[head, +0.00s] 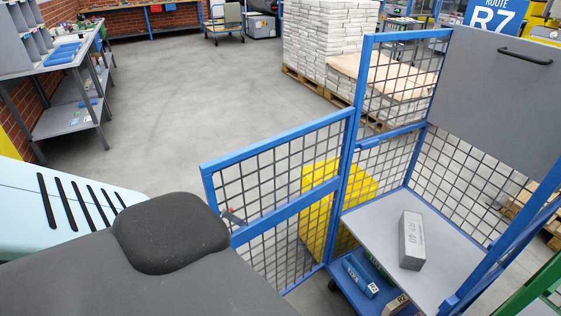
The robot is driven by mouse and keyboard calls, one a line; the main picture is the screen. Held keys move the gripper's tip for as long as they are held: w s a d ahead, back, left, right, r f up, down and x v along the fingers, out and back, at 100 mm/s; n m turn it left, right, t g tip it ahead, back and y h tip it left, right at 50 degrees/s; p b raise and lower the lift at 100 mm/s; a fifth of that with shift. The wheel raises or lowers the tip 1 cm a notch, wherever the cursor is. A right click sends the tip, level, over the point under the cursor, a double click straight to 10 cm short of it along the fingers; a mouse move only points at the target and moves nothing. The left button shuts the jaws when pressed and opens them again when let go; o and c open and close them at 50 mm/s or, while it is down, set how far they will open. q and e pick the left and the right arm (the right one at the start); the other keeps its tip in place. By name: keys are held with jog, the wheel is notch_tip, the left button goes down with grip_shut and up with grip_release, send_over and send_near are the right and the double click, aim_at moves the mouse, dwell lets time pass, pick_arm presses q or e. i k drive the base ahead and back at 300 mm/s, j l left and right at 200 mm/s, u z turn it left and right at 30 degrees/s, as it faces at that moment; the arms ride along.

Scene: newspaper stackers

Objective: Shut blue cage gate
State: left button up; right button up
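The blue cage (366,75) stands at the right, with blue frame bars and dark wire mesh. Its blue gate (277,142) is a mesh panel that stands swung out to the left from the cage's post, so the cage's near side is open. A small grey and red piece (233,217) shows at the gate's left edge; I cannot tell whether it is a latch. The lower left part of the gate is hidden behind dark grey parts in the foreground. Neither of my grippers can be made out in the head view.
A grey box (412,240) lies on the cage's grey shelf (450,262), with blue items (361,277) below. A yellow crate (323,190) shows behind the mesh. Stacked papers (325,40) stand behind. A grey workbench (68,122) is at left. The middle floor is clear.

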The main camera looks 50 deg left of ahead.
aim_at(247, 233)
jog(key=j+z, duration=0.1)
jog(key=j, duration=0.35)
jog(key=k+j, duration=0.1)
jog(key=j, duration=0.4)
jog(key=j+z, duration=0.15)
jog(key=j, duration=0.3)
jog(key=k+j+z, duration=0.1)
jog(key=j, duration=0.35)
jog(key=k+j, duration=0.15)
jog(key=j, duration=0.35)
jog(key=k+j+z, duration=0.15)
jog(key=j, duration=0.3)
jog(key=j+z, duration=0.1)
jog(key=j, duration=0.35)
jog(key=k, duration=0.05)
